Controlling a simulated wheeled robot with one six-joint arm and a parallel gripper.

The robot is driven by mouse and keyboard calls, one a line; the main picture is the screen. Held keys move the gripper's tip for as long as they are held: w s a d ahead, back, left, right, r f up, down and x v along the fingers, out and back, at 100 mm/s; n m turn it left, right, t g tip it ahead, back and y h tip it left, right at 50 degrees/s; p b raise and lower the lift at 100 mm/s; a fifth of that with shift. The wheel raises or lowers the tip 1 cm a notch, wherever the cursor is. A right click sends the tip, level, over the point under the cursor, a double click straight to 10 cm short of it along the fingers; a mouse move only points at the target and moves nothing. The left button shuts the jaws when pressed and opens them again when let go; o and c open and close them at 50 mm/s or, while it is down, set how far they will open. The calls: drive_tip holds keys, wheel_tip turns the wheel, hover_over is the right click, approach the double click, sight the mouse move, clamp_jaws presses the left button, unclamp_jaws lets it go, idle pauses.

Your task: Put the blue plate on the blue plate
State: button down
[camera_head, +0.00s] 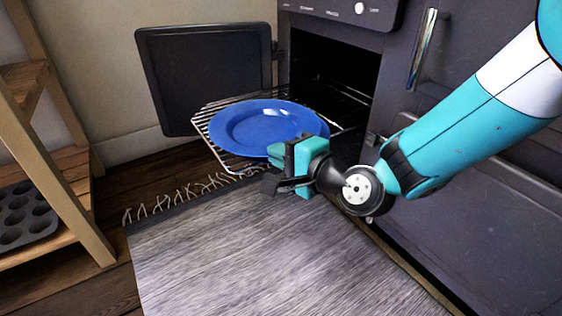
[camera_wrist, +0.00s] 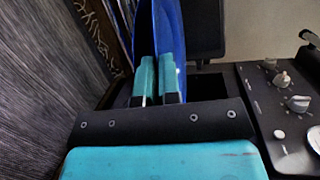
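A blue plate (camera_head: 262,128) with a wide rim lies roughly level over the pulled-out wire rack of the oven in the head view. I cannot tell whether it rests on the rack or is held just above it. My gripper (camera_head: 280,151) is at the plate's near right rim. In the wrist view the plate (camera_wrist: 170,28) shows nearly edge-on, and the two teal fingers (camera_wrist: 157,62) are close together on either side of its rim, shut on it.
The wire rack (camera_head: 215,139) sticks out of the open oven (camera_head: 335,75). The dark oven door (camera_head: 205,75) stands open at left. A wooden shelf (camera_head: 85,215) with a muffin tin (camera_head: 25,215) is at far left. A grey rug (camera_head: 250,260) covers the floor in front.

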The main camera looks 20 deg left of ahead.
drive_tip(key=shift+r, duration=0.2)
drive_tip(key=shift+f, duration=0.1)
drive_tip(key=shift+f, duration=0.35)
drive_tip(key=c, duration=1.6)
unclamp_jaws()
drive_tip(key=shift+f, duration=0.15)
